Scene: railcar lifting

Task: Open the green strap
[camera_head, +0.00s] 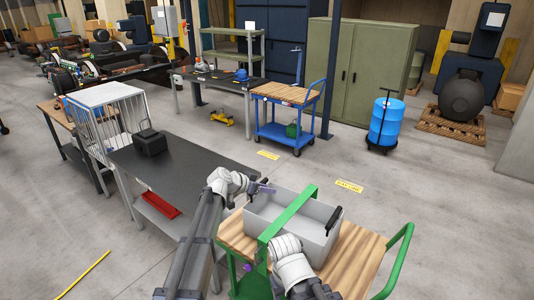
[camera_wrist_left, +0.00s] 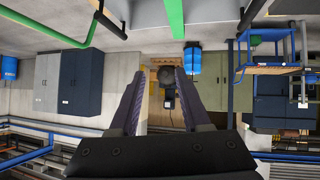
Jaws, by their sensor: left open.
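The green strap (camera_head: 290,211) runs over the top of a grey bin (camera_head: 318,242) and bends down its near side. The bin stands on a wooden-topped cart (camera_head: 357,262). My left gripper (camera_head: 265,188) is at the bin's far-left rim, to the left of the strap's far end and apart from it. In the left wrist view its two dark fingers (camera_wrist_left: 159,82) are spread with nothing between them.
A dark workbench (camera_head: 190,168) with a black case (camera_head: 149,142) stands to the left. The cart has a green handle (camera_head: 398,250) at right. The bin has a black handle (camera_head: 334,220). A blue cart (camera_head: 286,117) and blue drum (camera_head: 386,123) stand farther back, with open floor between.

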